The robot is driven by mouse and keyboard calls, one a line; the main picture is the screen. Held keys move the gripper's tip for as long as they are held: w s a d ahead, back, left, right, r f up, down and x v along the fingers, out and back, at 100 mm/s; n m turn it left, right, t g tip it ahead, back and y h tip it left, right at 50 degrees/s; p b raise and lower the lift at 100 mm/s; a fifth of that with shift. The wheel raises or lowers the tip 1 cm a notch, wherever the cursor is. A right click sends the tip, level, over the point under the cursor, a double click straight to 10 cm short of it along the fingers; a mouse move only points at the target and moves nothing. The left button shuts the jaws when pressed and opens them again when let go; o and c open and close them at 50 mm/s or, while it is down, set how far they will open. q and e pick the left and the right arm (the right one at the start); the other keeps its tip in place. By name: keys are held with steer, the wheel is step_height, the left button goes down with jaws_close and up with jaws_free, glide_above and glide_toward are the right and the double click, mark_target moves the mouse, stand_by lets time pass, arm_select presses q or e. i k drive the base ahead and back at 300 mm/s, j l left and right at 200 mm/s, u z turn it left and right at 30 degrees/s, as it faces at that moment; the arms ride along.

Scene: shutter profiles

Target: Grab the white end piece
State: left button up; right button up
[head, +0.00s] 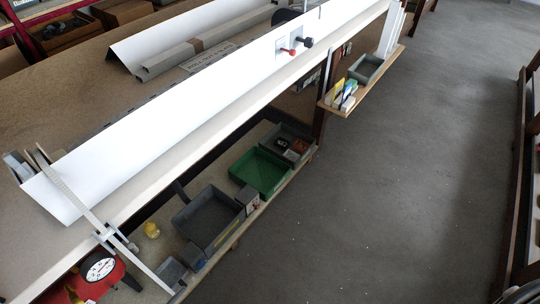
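A long white profile (190,115) lies along the front edge of the workbench, running from lower left to upper right. Several narrow white pieces (391,32) stand upright at the far end of the bench, by a small wooden shelf. Small white items (348,102) stand among coloured ones on that shelf. I cannot tell which of these is the white end piece. Neither of my grippers shows in the head view.
A metal caliper-like tool (105,232) hangs at the near bench edge. A grey bin (208,217) and a green tray (261,172) sit on the lower shelf. A red device with a dial (98,270) is at bottom left. The grey floor (420,180) at right is clear.

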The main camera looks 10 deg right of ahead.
mark_target(289, 154)
steer(key=i+l+u, duration=0.15)
steer(key=l+u, duration=0.2)
steer(key=l, duration=0.7)
steer(key=l+u, duration=0.35)
steer(key=l, duration=0.7)
